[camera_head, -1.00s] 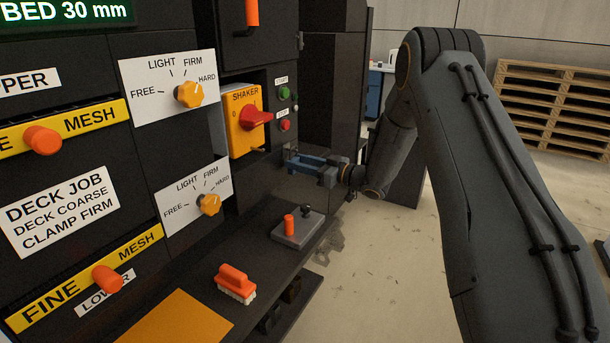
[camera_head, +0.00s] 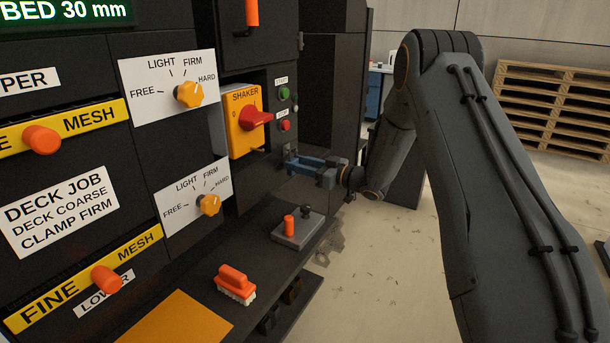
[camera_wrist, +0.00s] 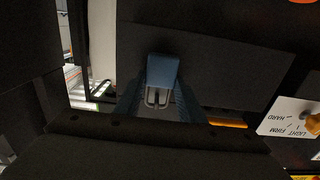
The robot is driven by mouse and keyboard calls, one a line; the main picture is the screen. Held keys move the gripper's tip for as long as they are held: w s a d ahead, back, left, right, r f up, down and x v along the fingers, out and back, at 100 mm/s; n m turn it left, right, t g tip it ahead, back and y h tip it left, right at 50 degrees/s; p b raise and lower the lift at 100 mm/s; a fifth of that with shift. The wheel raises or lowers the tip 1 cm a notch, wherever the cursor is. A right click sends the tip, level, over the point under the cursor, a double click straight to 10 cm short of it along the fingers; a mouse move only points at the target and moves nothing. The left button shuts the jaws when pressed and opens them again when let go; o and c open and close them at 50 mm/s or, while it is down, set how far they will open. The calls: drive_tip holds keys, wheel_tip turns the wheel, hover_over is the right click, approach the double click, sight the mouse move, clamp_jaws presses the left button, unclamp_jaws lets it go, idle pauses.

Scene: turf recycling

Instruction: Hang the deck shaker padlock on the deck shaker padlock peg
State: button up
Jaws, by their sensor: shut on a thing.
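My gripper (camera_head: 292,162) is level with the lower edge of the yellow shaker switch box (camera_head: 243,137), a little to its right and in front of the black panel. In the wrist view its two blue fingers (camera_wrist: 160,98) are shut on the deck shaker padlock. The padlock has a blue body (camera_wrist: 163,70) and a grey U-shaped shackle (camera_wrist: 157,97) that shows between the fingers. In the head view the padlock cannot be told apart from the blue fingers. A small stub (camera_head: 261,149) shows at the box's lower right; I cannot tell if it is the padlock peg.
A red rotary handle (camera_head: 256,117) sticks out of the switch box. Green (camera_head: 285,93) and red (camera_head: 285,125) buttons are to its right.

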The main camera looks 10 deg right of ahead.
drive_tip(key=shift+f, duration=0.15)
drive_tip(key=o, duration=1.2)
drive_tip(key=s+d+m+t+h+b, duration=0.15)
drive_tip(key=s+d+m+h, duration=0.3)
drive_tip(key=d+h, duration=0.45)
drive_tip(key=s+d+f+m+g+h, duration=0.2)
drive_tip(key=s+d+m+g+h, duration=0.15)
drive_tip(key=s, duration=0.65)
drive_tip(key=s+a+g, duration=0.1)
drive_tip(key=s+g, duration=0.2)
drive_tip(key=s, duration=0.7)
drive_tip(key=s+f+m+g+h, duration=0.1)
drive_tip(key=s+g, duration=0.2)
drive_tip(key=s, duration=0.7)
drive_tip(key=s+a+f+m+g, duration=0.1)
drive_tip(key=s+g, duration=0.1)
drive_tip(key=s, duration=0.9)
drive_tip(key=shift+a+f+g+h, duration=0.2)
drive_tip(key=shift+a+g+h, duration=0.05)
drive_tip(key=shift+a+g, duration=0.15)
drive_tip(key=shift+w, duration=0.1)
